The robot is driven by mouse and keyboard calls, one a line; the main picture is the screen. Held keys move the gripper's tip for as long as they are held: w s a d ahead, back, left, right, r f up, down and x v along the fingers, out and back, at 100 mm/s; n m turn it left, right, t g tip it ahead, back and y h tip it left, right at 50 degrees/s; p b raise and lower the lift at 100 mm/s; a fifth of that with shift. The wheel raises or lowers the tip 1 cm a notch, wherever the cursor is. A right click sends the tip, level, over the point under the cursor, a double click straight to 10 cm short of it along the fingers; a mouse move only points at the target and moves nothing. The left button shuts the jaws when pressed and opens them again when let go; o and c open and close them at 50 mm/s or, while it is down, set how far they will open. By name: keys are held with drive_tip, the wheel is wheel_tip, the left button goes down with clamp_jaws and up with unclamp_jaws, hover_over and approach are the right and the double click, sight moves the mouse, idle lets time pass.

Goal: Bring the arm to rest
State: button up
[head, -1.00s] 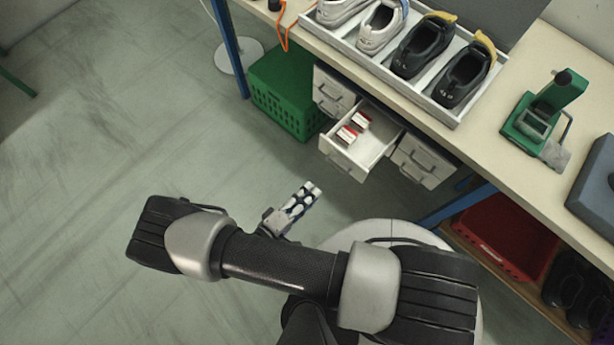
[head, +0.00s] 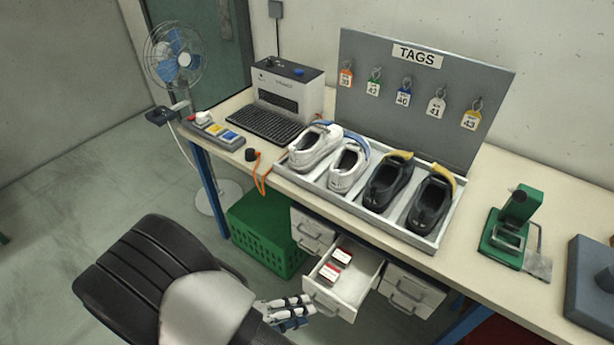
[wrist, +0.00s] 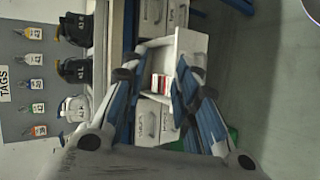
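My gripper (head: 288,312) hangs low in front of the bench, just left of and below the open drawer (head: 341,293) in the head view. In the wrist view my gripper (wrist: 157,74) shows its two blue-and-grey fingers spread apart with nothing between them. The open drawer (wrist: 190,45) appears beyond the fingers, and I see no contact with it. Part of the gripper is hidden behind my arm in the head view.
Red-and-white boxes (head: 336,265) lie in the drawer. A tray (head: 372,211) of white and black shoes stands on the bench before the tag board (head: 425,95). A green crate (head: 262,235) sits under the bench. A green press (head: 513,228) stands right. Open floor lies left.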

drive_tip(key=d+r+m+g+y, duration=0.25)
drive_tip(key=d+r, duration=0.25)
drive_tip(key=r, duration=0.4)
drive_tip(key=d+r+m+g+y, duration=0.2)
drive_tip(key=d+r+g+y, duration=0.15)
drive_tip(key=r, duration=0.55)
drive_tip(key=s+d+r+m+t+y, duration=0.1)
drive_tip(key=s+d+r+t+y, duration=0.4)
drive_tip(key=r, duration=0.7)
drive_tip(key=shift+s+d+t, duration=0.3)
drive_tip(key=shift+s+d, duration=0.85)
drive_tip(key=shift+d, duration=0.3)
drive_tip(key=shift+d+m, duration=0.15)
drive_tip(key=shift+m, duration=0.2)
